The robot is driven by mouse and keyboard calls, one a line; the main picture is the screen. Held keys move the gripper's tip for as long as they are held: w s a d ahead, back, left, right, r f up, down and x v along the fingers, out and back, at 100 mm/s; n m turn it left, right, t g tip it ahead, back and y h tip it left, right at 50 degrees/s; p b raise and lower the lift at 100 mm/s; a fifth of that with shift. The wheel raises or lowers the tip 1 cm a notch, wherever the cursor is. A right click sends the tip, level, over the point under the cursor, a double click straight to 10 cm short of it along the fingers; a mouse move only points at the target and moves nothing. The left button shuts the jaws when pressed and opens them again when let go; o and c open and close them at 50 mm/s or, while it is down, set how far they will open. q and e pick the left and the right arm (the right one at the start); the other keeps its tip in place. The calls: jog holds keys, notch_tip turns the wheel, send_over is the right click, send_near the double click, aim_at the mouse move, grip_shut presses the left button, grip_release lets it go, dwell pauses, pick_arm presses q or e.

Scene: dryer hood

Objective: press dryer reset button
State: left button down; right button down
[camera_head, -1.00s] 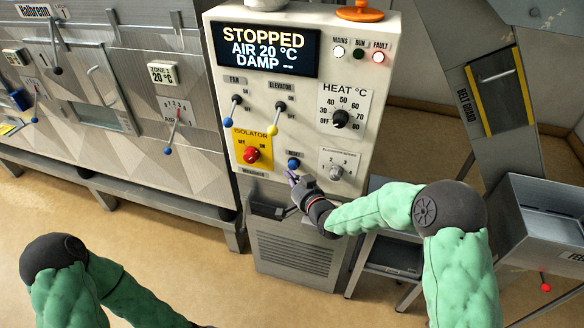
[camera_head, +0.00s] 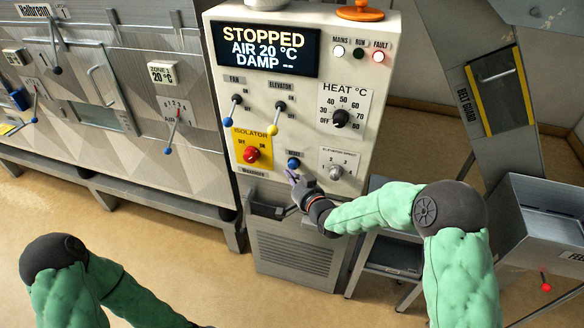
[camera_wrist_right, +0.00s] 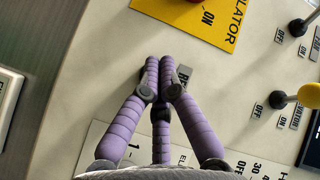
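The blue reset button (camera_head: 294,163) sits low on the cream control panel (camera_head: 310,105), under a small RESET label. My right gripper (camera_head: 289,173) is just below the button, fingers pointing up at the panel. In the right wrist view its purple fingers (camera_wrist_right: 159,60) are together at the tips, with nothing seen between them. They lie beside the partly covered label (camera_wrist_right: 184,75) and hide the button there. I cannot tell whether they touch it. My left gripper is out of view; only the left arm shows at the lower left.
The display (camera_head: 263,49) reads STOPPED, AIR 20 °C, DAMP. A red isolator knob (camera_head: 251,154) on a yellow plate is left of the button; the elevator knob (camera_head: 336,172) is right. Yellow-tipped (camera_head: 272,130) and blue-tipped (camera_head: 228,121) levers are above.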

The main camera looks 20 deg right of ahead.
jog(key=shift+w+d, duration=0.2)
jog(key=shift+w, duration=0.1)
jog(key=shift+w+d+b, duration=0.45)
jog(key=shift+w+b, duration=0.1)
jog(key=shift+w, duration=0.1)
dwell(1.4)
jog(key=shift+s+r, duration=0.1)
jog(key=shift+s+a, duration=0.65)
jog(key=shift+s, duration=0.25)
jog(key=s+a, duration=0.2)
jog(key=s, duration=0.2)
jog(key=shift+s+a, duration=0.1)
jog(key=shift+a, duration=0.3)
dwell(0.6)
